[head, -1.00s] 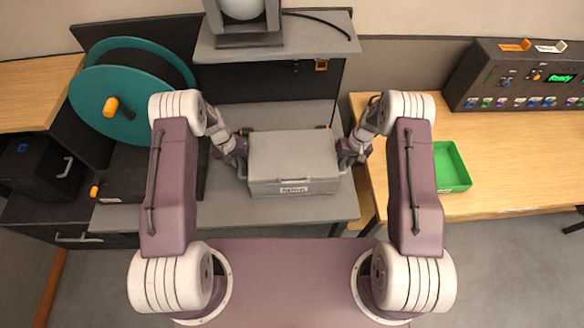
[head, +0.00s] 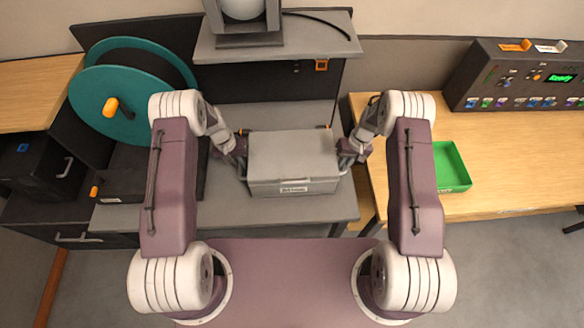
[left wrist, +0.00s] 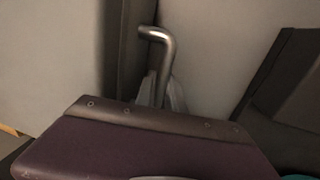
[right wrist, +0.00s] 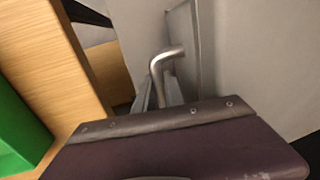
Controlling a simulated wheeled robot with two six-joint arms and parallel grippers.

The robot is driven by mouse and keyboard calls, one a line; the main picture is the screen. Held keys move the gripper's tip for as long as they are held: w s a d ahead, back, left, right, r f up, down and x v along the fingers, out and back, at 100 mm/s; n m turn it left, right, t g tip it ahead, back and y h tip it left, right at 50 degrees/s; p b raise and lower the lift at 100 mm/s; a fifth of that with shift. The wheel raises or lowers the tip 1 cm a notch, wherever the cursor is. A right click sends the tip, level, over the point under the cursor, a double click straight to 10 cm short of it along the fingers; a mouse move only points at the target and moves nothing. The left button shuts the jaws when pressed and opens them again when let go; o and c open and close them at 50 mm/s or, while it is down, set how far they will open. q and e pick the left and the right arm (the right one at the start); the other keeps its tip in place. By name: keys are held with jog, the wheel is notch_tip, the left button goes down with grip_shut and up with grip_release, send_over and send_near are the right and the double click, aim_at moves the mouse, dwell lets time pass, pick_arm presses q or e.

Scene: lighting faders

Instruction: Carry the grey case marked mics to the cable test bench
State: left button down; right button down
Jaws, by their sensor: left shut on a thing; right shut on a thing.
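The grey case (head: 292,160) is at the middle of the head view, over the grey shelf (head: 220,212), with a small label on its front that is too blurred to read. I cannot tell whether it rests on the shelf or hangs just above it. My left gripper (head: 240,165) is shut on the metal handle at the case's left side; that handle shows in the left wrist view (left wrist: 160,60). My right gripper (head: 346,163) is shut on the right handle, which shows in the right wrist view (right wrist: 164,70). The fingertips are mostly hidden.
A teal cable reel (head: 120,105) stands at the left. A raised grey shelf (head: 310,42) is behind the case. At the right is a wooden bench (head: 500,185) with a green tray (head: 451,167) and a dark console (head: 525,80) with a green display.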

pick_arm(q)
jog(key=shift+w+r, duration=0.1)
jog(key=shift+r, duration=0.05)
pick_arm(e)
jog(key=shift+w+r, duration=0.15)
jog(key=shift+r, duration=0.05)
